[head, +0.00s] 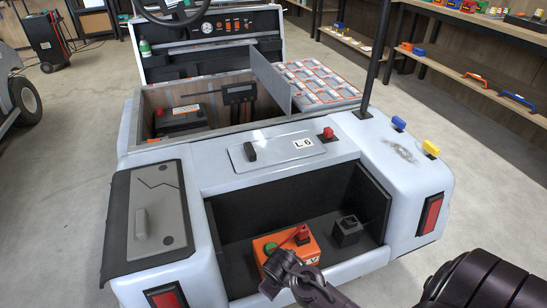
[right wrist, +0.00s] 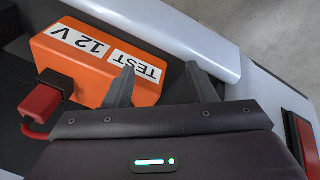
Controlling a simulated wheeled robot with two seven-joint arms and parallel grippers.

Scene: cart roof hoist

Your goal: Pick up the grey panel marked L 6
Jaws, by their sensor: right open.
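The grey panel marked L 6 (head: 275,156) lies flat on the light grey cart top, above the open rear bay. Nothing is held between the fingers. The panel cannot be made out in the right wrist view. My left gripper is not in view.
The orange box (head: 268,243) and a small black block (head: 347,232) stand in the rear bay. A second grey panel with a handle (head: 170,205) lies at the left. A red switch (head: 327,134) and a dark post (head: 375,65) stand near panel L 6.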

